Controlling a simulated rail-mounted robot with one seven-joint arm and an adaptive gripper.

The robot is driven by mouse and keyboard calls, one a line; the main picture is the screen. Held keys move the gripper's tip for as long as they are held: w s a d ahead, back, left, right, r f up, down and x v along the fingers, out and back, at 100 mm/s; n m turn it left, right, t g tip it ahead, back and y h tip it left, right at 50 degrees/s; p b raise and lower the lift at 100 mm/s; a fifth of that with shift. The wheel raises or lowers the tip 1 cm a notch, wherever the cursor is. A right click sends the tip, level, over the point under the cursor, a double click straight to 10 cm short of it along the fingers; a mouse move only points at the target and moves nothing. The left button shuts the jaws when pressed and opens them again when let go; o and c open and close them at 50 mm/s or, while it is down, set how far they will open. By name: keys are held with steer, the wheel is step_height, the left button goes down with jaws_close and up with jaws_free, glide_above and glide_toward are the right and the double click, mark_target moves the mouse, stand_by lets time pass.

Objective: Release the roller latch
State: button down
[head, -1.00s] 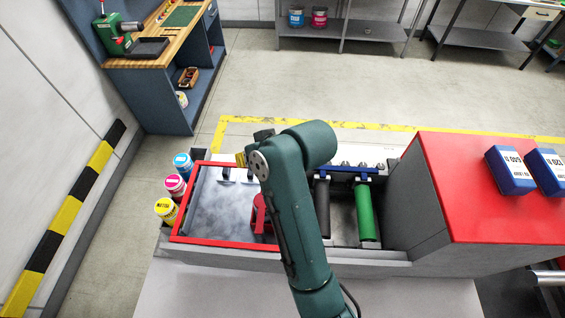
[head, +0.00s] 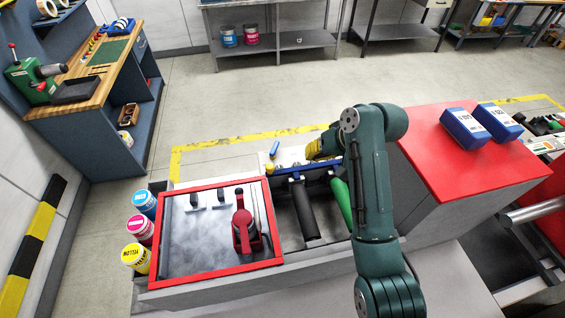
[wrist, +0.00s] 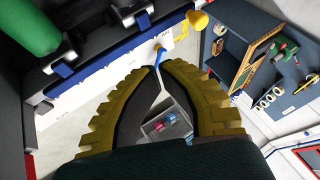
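A small blue lever (head: 274,150) stands tilted behind the blue bar (head: 297,172) that runs across the back ends of the rollers; I take it for the roller latch. In the wrist view a blue lever (wrist: 158,56) shows just beyond my fingertips, against a white plate. My gripper (head: 312,148), with ribbed yellow fingers, is behind the bar, to the right of the lever. In the wrist view the fingers (wrist: 161,68) have a narrow gap between their tips, with nothing held; contact with the lever cannot be told. A dark roller (head: 304,210) and a green roller (head: 342,200) lie before the bar.
A red-framed cover (head: 160,287) with a red handle (head: 243,232) is left of the rollers. Several ink cans (head: 140,228) stand at the left end. A red-topped housing (head: 440,165) bearing blue boxes (head: 466,127) is on the right. Open floor (head: 250,100) lies behind.

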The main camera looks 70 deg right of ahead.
mark_target(282, 171)
steer(key=p+x, duration=0.1)
steer(key=x, duration=0.8)
steer(key=shift+w, duration=0.1)
steer(key=w, duration=0.1)
steer(key=w+a+p, duration=0.1)
steer(key=shift+w+a+r, duration=0.1)
steer(key=shift+w+a, duration=0.15)
steer(key=shift+w, duration=0.05)
steer(key=shift+w+a, duration=0.2)
steer(key=shift+w, duration=0.2)
